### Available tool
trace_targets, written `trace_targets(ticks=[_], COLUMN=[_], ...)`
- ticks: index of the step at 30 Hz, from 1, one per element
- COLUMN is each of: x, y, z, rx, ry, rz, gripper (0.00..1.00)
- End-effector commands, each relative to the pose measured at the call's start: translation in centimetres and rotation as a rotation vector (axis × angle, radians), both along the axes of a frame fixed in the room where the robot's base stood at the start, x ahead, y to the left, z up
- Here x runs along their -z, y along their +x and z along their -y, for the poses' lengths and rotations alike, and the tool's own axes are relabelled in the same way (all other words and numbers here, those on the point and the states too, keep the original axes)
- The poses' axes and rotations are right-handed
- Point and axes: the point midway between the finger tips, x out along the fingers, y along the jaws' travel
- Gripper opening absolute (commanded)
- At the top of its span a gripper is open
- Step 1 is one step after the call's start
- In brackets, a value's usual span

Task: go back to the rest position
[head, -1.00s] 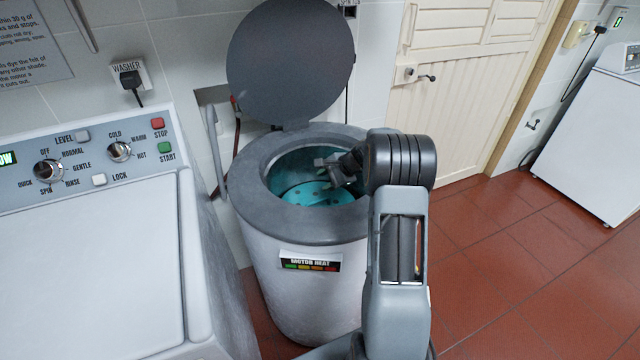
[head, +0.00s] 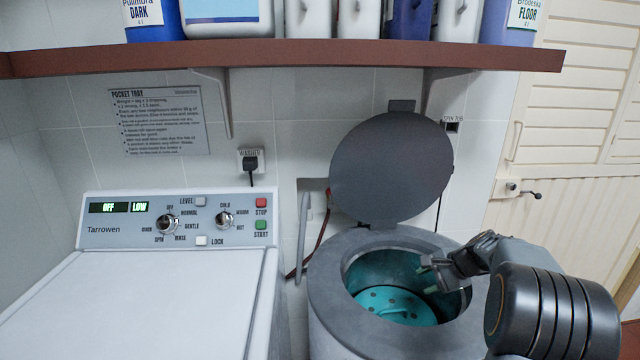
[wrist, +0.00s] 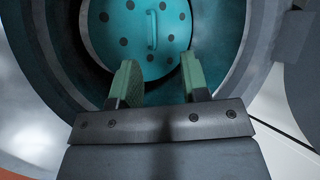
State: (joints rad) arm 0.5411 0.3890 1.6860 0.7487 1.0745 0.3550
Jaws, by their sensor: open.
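My gripper (head: 428,264) is over the open mouth of the round grey spin tub (head: 335,290), near its right inner side. In the wrist view my gripper (wrist: 160,88) is open, with two green finger pads apart and nothing between them. Below it, inside the tub, lies a teal disc (head: 372,296) with dark holes and a small handle. The disc also shows in the wrist view (wrist: 140,50), beyond the fingertips and apart from them. The tub's round dark lid (head: 392,168) stands raised at the back.
A white washer (head: 150,300) with a control panel stands left of the tub; its displays read OFF and LOW. A brown shelf (head: 280,60) with several bottles and containers runs above. A sign (head: 160,122) hangs on the tiled wall. A cream door (head: 560,180) is at the right.

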Motion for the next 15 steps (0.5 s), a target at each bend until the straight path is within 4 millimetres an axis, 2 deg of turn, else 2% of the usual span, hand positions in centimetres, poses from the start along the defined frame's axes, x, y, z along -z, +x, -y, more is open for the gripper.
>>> trace_targets(ticks=[1, 6, 10, 15], x=[-2.0, -6.1, -8.0, -9.0], y=[-1.0, -7.0, -12.1, -17.7], z=[-2.1, -9.0, -12.5, -15.0], rx=[-0.070, -0.375, -0.610, -0.865], ry=[-0.054, -0.296, -0.480, -0.681], rz=[0.010, 0.042, 0.084, 0.144], gripper=[0.42, 0.42, 0.42, 0.42])
